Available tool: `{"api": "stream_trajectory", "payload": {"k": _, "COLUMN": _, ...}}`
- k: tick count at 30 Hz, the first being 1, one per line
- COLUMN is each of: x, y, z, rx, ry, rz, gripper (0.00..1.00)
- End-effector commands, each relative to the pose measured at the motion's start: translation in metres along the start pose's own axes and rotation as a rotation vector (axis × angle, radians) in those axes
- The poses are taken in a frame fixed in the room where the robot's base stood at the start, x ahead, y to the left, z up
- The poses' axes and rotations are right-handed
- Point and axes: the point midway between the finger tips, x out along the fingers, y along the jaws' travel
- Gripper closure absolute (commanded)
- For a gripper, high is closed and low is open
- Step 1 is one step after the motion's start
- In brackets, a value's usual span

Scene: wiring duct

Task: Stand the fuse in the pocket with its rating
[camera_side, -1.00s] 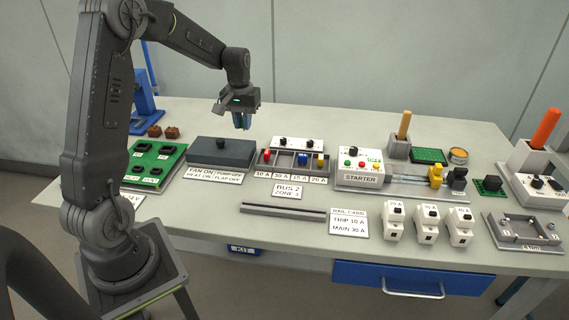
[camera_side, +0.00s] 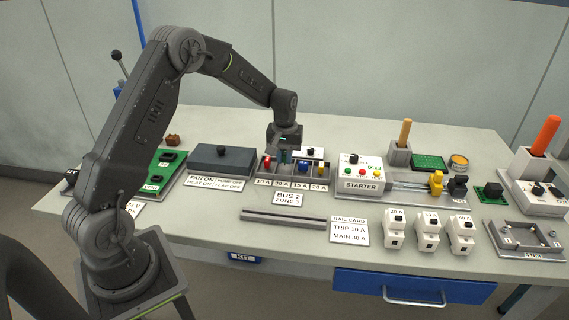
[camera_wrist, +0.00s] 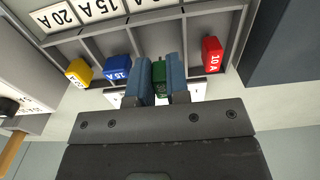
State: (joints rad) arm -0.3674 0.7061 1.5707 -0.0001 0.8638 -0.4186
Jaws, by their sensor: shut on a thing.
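My gripper (camera_side: 286,157) is shut on a green fuse (camera_wrist: 158,75), held between its blue fingers, which also show in the wrist view (camera_wrist: 159,78). It is at the fuse tray (camera_wrist: 240,30), over or in the pocket labelled 30 A (camera_side: 282,184). I cannot tell whether the fuse touches the pocket floor. The fuse is mostly hidden by the fingers in the side view. A red 10 A fuse (camera_wrist: 212,56) stands on one side; a blue 15 A fuse (camera_wrist: 117,68) and a yellow fuse (camera_wrist: 79,72) stand on the other.
A white panel with black knobs (camera_side: 310,152) is just behind the tray. A dark grey box (camera_side: 221,160) is left of it and the starter box (camera_side: 360,176) is right. The BUS 2 ZONE 3 card (camera_side: 288,198) lies in front, with a grey rail (camera_side: 284,216) beyond.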

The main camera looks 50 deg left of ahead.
Motion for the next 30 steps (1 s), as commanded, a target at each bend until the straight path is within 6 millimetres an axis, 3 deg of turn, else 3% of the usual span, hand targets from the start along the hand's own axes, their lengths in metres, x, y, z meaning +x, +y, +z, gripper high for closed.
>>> {"api": "stream_trajectory", "payload": {"k": 5, "x": 0.025, "y": -0.001, "z": 0.000, "rx": 0.000, "ry": -0.002, "rz": -0.001, "gripper": 1.00}}
{"api": "stream_trajectory", "payload": {"k": 16, "x": 0.029, "y": -0.001, "z": 0.000, "rx": 0.001, "ry": -0.002, "rz": -0.001, "gripper": 1.00}}
{"api": "stream_trajectory", "payload": {"k": 17, "x": 0.029, "y": -0.001, "z": 0.000, "rx": 0.001, "ry": -0.001, "rz": 0.000, "gripper": 0.82}}
{"api": "stream_trajectory", "payload": {"k": 20, "x": 0.028, "y": -0.001, "z": 0.000, "rx": 0.001, "ry": -0.001, "rz": 0.000, "gripper": 0.74}}
{"api": "stream_trajectory", "payload": {"k": 30, "x": 0.020, "y": -0.001, "z": 0.000, "rx": 0.001, "ry": 0.001, "rz": 0.001, "gripper": 0.74}}
